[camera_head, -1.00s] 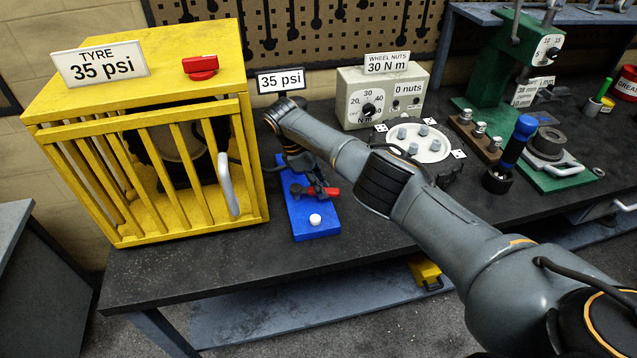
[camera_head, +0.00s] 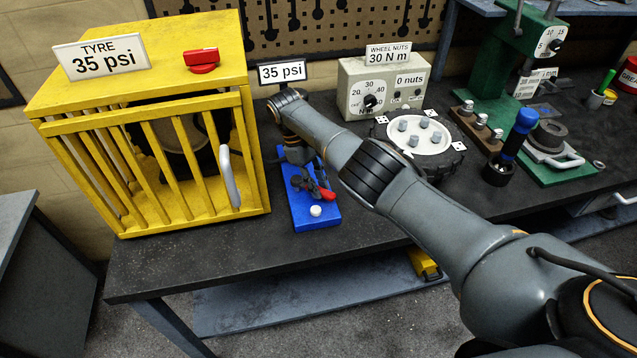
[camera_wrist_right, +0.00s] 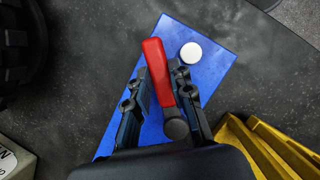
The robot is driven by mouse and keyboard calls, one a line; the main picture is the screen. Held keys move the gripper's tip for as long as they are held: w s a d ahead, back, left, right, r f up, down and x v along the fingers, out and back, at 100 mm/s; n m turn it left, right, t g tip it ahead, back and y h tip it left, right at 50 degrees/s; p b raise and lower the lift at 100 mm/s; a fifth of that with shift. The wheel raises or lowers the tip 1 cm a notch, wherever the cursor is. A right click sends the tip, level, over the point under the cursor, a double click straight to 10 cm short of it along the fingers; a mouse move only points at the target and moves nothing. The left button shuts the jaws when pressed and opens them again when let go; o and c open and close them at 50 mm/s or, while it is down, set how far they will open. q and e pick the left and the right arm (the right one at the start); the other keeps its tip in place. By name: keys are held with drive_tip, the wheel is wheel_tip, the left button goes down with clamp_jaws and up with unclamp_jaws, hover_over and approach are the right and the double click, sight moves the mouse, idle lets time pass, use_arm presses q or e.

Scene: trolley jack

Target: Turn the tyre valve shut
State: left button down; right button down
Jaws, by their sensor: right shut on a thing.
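The tyre valve shows as a red lever (camera_head: 327,194) on a blue base plate (camera_head: 317,222) with a white knob (camera_head: 316,211). My right gripper (camera_head: 314,188) reaches down over the plate and is shut on the lever. In the right wrist view the red lever (camera_wrist_right: 157,70) stands between the two fingers (camera_wrist_right: 164,82), its free end pointing up the picture beside the white knob (camera_wrist_right: 190,53). Its grey pivot (camera_wrist_right: 176,128) is near the palm. In the head view my arm hides part of the valve. My left gripper is not in view.
A yellow cage (camera_head: 150,150) with a tyre inside and a grey handle (camera_head: 229,177) stands close left of the plate. Its sign (camera_head: 101,57) reads 35 psi, as does a small display (camera_head: 282,72). A wheel hub (camera_head: 418,136) stands to the right. Bare bench lies in front.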

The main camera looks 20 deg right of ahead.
drive_tip(key=shift+w+r, duration=0.1)
drive_tip(key=c, duration=1.4)
unclamp_jaws()
drive_tip(key=shift+c, duration=0.2)
drive_tip(key=shift+a, duration=0.1)
wheel_tip(320, 180, up, 7)
drive_tip(key=shift+f, duration=0.15)
drive_tip(key=shift+r, duration=1.65)
drive_tip(key=shift+f, duration=0.1)
